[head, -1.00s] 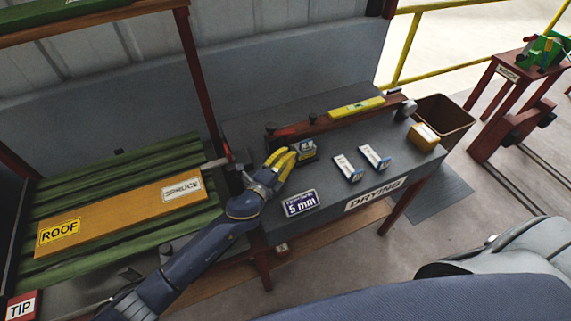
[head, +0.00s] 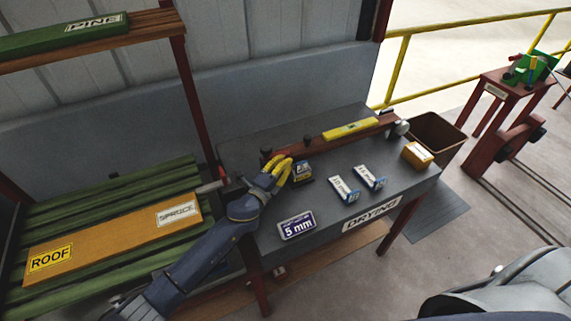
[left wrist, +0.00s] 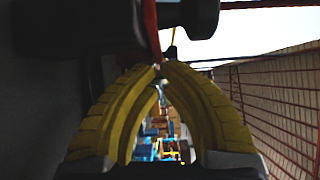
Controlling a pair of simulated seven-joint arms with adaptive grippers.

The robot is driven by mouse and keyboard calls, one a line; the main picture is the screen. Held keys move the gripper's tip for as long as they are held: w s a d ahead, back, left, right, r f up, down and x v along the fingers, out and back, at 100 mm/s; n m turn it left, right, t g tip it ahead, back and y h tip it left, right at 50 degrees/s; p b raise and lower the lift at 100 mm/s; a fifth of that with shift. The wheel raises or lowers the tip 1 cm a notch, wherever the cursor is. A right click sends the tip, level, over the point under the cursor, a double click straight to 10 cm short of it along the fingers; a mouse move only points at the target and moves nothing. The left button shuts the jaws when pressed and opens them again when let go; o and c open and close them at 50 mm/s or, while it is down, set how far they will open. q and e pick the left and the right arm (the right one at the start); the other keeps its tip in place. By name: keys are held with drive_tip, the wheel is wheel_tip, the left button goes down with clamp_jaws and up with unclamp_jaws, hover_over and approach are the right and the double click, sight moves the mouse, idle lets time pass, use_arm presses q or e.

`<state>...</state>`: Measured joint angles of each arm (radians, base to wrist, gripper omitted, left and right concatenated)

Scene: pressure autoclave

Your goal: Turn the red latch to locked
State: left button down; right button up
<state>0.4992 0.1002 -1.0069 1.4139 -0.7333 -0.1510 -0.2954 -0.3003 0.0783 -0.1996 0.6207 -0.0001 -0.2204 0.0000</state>
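My left gripper (head: 287,163) is over the back left part of the grey table, in front of the dark knob (head: 266,152) at the left end of a red-brown rail. Its yellow fingers cover the spot beside this knob, so the latch cannot be made out in the head view. In the left wrist view the two fingertips (left wrist: 163,68) come together. A thin red strip, probably the red latch (left wrist: 151,28), hangs down along a dark block to the fingertips. I cannot tell whether the fingertips hold it. My right gripper is not in view.
A yellow level (head: 351,129) lies along the rail (head: 322,142). A small labelled block (head: 302,172) stands just right of the fingers. Two white boxes (head: 345,190) and a "5 mm" sign (head: 297,226) are further forward. A slatted rack (head: 110,210) is at left.

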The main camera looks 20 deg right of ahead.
use_arm(q)
drive_tip(key=shift+w+d+r+n+t+y, duration=0.1)
drive_tip(key=shift+w+d+n+t+y, duration=0.25)
drive_tip(key=shift+w+n+t+y, duration=0.6)
drive_tip(key=shift+n+t+y, duration=0.25)
drive_tip(key=shift+t+y, duration=0.15)
drive_tip(key=shift+w+a+y, duration=0.1)
drive_tip(key=shift+w+y, duration=0.05)
drive_tip(key=shift+y, duration=0.2)
drive_tip(key=shift+a, duration=0.15)
